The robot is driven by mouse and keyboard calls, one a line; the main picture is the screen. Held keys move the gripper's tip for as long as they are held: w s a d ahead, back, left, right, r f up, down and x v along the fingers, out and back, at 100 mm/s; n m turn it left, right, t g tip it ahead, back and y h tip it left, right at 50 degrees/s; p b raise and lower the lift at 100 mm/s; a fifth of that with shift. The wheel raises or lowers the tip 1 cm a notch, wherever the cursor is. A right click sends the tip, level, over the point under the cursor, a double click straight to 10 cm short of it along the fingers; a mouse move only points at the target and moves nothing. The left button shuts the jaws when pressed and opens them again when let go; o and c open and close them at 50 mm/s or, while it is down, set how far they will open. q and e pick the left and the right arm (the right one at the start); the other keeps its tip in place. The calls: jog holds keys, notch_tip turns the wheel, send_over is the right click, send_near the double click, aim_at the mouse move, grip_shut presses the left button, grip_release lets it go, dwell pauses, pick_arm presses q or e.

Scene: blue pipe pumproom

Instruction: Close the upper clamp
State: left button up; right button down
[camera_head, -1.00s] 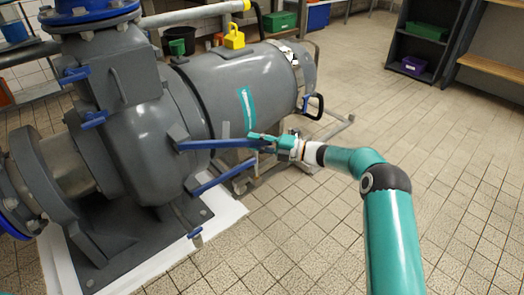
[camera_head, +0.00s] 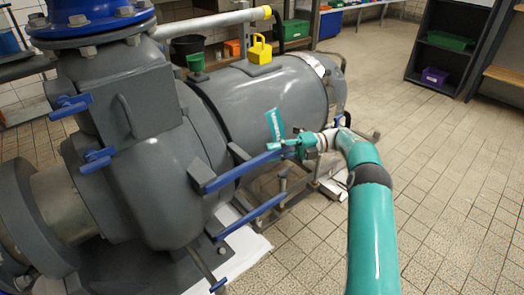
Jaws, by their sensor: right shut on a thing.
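The upper clamp shows as a long blue lever (camera_head: 238,171) on the grey pump (camera_head: 150,150), slanting up to the right from a grey bracket. My right gripper (camera_head: 296,146), teal, is shut on the far right end of this lever, beside the motor body. The lever's tip is partly hidden by the fingers. A second blue lever (camera_head: 252,216) lies below, apart from the gripper and roughly parallel to the upper one. Two short blue handles (camera_head: 70,105) and (camera_head: 97,158) sit on the pump's left side. My left gripper is not in view.
The grey motor cylinder (camera_head: 265,97) carries a yellow block (camera_head: 260,50) and stands close behind the gripper. A metal frame (camera_head: 310,180) lies below. Tiled floor (camera_head: 440,180) is free to the right. Dark shelves (camera_head: 445,45) stand at the back right.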

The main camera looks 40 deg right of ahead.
jog(key=shift+s+f, duration=0.15)
jog(key=shift+d, duration=0.1)
jog(key=c, duration=0.9)
grip_release()
jog(key=shift+d, duration=0.1)
